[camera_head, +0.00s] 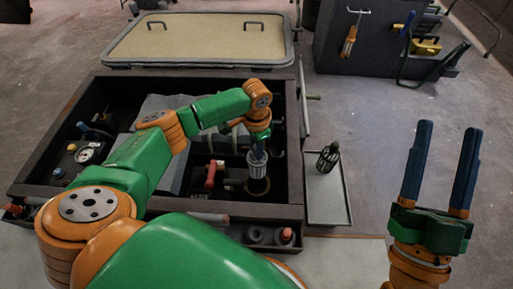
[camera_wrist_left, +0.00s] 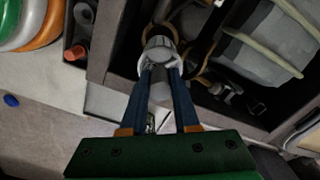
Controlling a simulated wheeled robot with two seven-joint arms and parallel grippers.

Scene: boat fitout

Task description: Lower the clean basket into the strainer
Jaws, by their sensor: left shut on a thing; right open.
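My left gripper (camera_head: 258,150) points down over the right front part of the open dark bay and is shut on a pale metal basket (camera_head: 257,168). In the left wrist view the fingers (camera_wrist_left: 160,72) hold the basket (camera_wrist_left: 158,50) by its near side. The strainer (camera_head: 257,187) shows as a round body with a tan ring directly below the basket; whether the basket's lower end is inside it I cannot tell. My right gripper (camera_head: 440,165) is open and empty, raised over the floor at the right.
A dark basket (camera_head: 328,158) stands on a shallow tray (camera_head: 326,205) right of the bay. A red-handled valve (camera_head: 211,174) is just left of the strainer. The bay's front wall (camera_head: 180,205) is close by. A large hatch cover (camera_head: 200,40) lies behind.

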